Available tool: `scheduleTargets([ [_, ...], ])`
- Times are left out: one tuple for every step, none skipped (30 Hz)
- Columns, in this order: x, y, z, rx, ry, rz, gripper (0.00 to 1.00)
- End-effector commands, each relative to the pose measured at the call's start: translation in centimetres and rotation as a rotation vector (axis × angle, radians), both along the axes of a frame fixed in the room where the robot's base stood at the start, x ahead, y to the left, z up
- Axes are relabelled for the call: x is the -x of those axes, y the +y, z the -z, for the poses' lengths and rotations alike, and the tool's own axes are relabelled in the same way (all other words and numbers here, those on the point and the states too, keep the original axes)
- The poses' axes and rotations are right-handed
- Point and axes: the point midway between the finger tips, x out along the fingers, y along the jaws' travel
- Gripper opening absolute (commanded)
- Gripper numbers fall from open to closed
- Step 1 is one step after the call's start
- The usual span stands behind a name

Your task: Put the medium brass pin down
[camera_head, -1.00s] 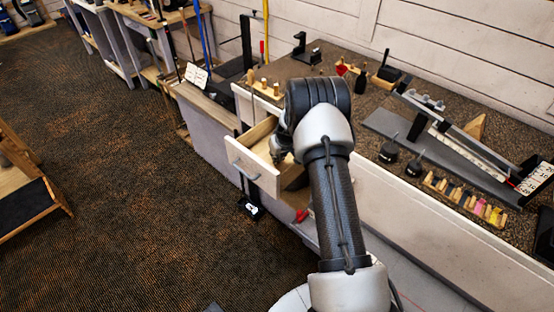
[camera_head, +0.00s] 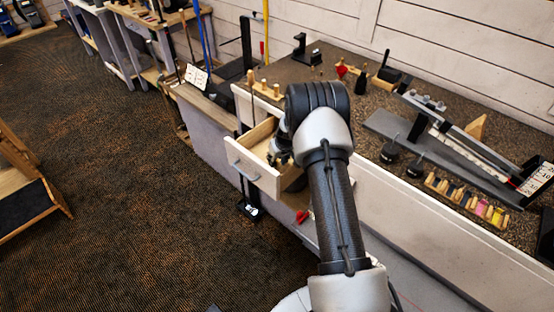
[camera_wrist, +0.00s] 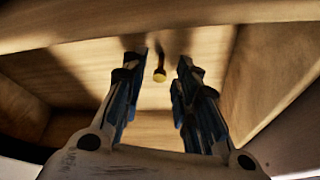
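The brass pin (camera_wrist: 160,75), small with a round golden head and a dark shaft, is inside the open wooden drawer (camera_wrist: 90,75) in the wrist view. My gripper (camera_wrist: 162,65) is over the drawer's inside with its two fingers spread apart. The pin shows in the gap between the fingertips, and neither finger touches it. I cannot tell its size class. In the head view the drawer (camera_head: 247,171) stands pulled out of the bench, and my gripper (camera_head: 277,153) reaches into it, partly hidden by my arm. The pin cannot be made out there.
The bench top (camera_head: 330,66) lies behind and right of the drawer. A wooden block with pegs (camera_head: 264,88) stands above the drawer. A rack of coloured pieces (camera_head: 467,199), dark round weights (camera_head: 389,152) and a long grey fixture (camera_head: 440,145) are at right.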

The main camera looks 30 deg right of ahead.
Motion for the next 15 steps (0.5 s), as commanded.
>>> scheduleTargets([
  [0.0, 0.0, 0.0, 0.0, 0.0, 0.0, 0.28],
  [0.0, 0.0, 0.0, 0.0, 0.0, 0.0, 0.28],
  [0.0, 0.0, 0.0, 0.0, 0.0, 0.0, 0.28],
  [0.0, 0.0, -0.1, 0.0, 0.0, 0.0, 0.28],
  [0.0, 0.0, -0.2, 0.0, 0.0, 0.0, 0.28],
  [0.0, 0.0, -0.4, 0.0, 0.0, 0.0, 0.28],
  [0.0, 0.0, -0.5, 0.0, 0.0, 0.0, 0.28],
  [0.0, 0.0, -0.9, 0.0, -0.001, 0.0, 0.28],
  [0.3, 0.0, -1.5, 0.001, -0.002, 0.001, 0.28],
  [0.5, 0.0, -2.1, 0.001, -0.002, 0.001, 0.28],
  [0.7, -0.1, -2.6, 0.001, -0.003, 0.001, 0.28],
  [1.0, 0.0, -3.5, 0.001, -0.002, 0.0, 0.28],
  [1.3, 0.0, -4.1, 0.001, -0.002, 0.0, 0.28],
  [1.6, 0.0, -4.8, 0.002, -0.003, 0.001, 0.28],
  [1.9, 0.0, -5.6, 0.001, -0.002, 0.0, 0.28],
])
